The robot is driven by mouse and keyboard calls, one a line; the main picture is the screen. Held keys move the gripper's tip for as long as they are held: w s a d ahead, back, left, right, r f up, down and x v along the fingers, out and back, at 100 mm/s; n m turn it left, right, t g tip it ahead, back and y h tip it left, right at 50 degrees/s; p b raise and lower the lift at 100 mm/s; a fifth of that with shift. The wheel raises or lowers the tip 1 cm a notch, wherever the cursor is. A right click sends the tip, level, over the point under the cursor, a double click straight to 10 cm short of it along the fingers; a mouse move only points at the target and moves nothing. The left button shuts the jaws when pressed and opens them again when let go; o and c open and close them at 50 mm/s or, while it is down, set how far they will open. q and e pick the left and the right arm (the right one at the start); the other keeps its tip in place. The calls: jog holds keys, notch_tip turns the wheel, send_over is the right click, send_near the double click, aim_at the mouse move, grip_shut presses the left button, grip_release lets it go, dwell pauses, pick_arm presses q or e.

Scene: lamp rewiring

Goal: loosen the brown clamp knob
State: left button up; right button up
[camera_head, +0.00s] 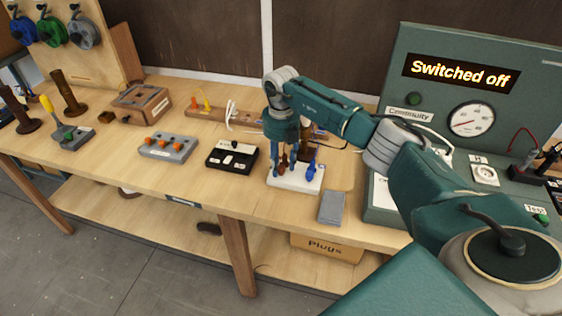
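A white clamp block (295,181) stands on the workbench right of centre, with small brown and blue parts on top. The brown clamp knob (284,161) shows only in part, low between my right gripper's fingers. A blue knob (311,170) stands at the block's right side. My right gripper (289,163) points straight down over the block, its fingers around or close beside the brown parts. The fingers hide much of the block's top, and I cannot tell whether they touch the knob. My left gripper is not in view.
A black box (232,157) and a grey box with orange buttons (168,148) are left of the block. A grey pad (332,207) lies in front. The green test panel (468,95) reads "Switched off".

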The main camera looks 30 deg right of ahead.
jog(key=shift+f, duration=0.45)
grip_shut()
